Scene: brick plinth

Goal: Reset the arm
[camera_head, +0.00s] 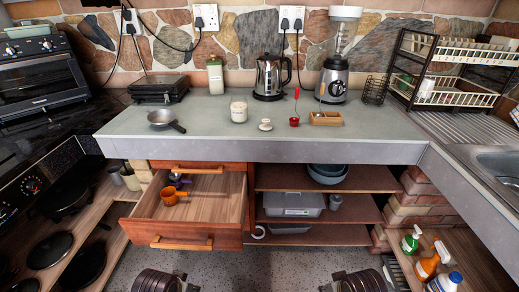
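My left gripper (172,282) shows at the bottom edge of the head view, left of centre, above the floor and in front of the open drawer. My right gripper (348,282) shows at the bottom edge, right of centre, in front of the lower shelves. Both are dark, cut off by the frame edge and well apart from the counter. Nothing is seen held in either. Their fingertips are too unclear to tell whether they are open or shut.
The wooden drawer (215,212) stands pulled out, holding an orange pan (170,196) and a purple item. The counter (215,125) bears a kettle (270,77), a blender (334,80) and a small pan (162,118). Spray bottles (428,262) stand lower right. The floor between the grippers is clear.

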